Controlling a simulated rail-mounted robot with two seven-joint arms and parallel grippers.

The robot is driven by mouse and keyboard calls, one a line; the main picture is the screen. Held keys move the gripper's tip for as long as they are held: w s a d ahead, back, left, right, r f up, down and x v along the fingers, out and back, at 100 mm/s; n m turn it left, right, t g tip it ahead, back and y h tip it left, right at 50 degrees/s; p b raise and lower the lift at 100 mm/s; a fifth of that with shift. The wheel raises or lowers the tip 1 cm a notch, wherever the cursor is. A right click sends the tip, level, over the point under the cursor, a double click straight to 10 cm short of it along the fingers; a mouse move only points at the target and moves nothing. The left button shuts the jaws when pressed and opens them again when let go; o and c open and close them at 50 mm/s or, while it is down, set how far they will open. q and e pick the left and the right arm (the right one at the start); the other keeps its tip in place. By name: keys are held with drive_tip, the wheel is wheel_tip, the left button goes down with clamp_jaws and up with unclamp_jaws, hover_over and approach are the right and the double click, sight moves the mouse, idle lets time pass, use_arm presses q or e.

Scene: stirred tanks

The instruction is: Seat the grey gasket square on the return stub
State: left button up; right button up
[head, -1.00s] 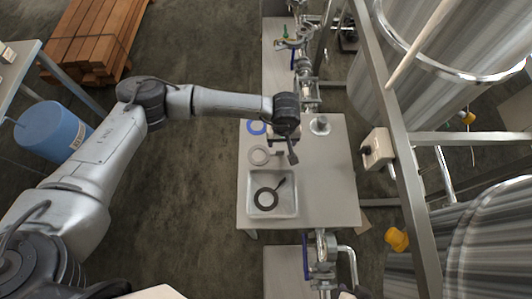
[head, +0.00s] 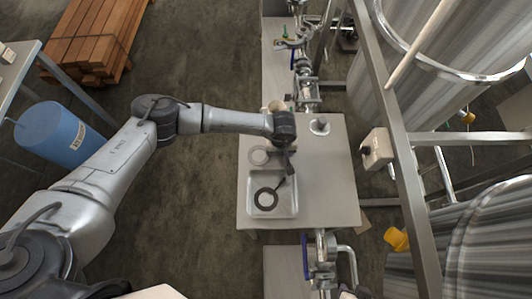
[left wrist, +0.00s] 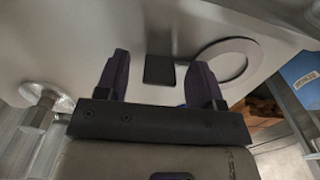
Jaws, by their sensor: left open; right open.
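A light grey ring gasket (head: 258,156) lies flat on the steel table, left of my left gripper (head: 286,156). In the left wrist view the gasket (left wrist: 238,52) shows with a dark square tab (left wrist: 160,70) at its side. The tab appears between the two open fingers of my left gripper (left wrist: 158,78); I cannot tell their height above it. A short round metal stub with a pale top (head: 320,126) stands at the table's back right; it also shows in the left wrist view (left wrist: 46,96). I cannot tell if this is the return stub. My right gripper is out of view.
A shallow tray (head: 291,211) on the table's front left holds a black ring gasket (head: 265,199) with a tab. Pipework (head: 321,270) runs in front of and behind the table. A steel frame post (head: 398,150) and tanks stand right.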

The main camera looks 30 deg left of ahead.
use_arm(q)
drive_tip(key=shift+c, duration=0.3)
drive_tip(key=c, duration=0.9)
drive_tip(key=shift+r, duration=0.2)
drive_tip(key=shift+c, duration=0.2)
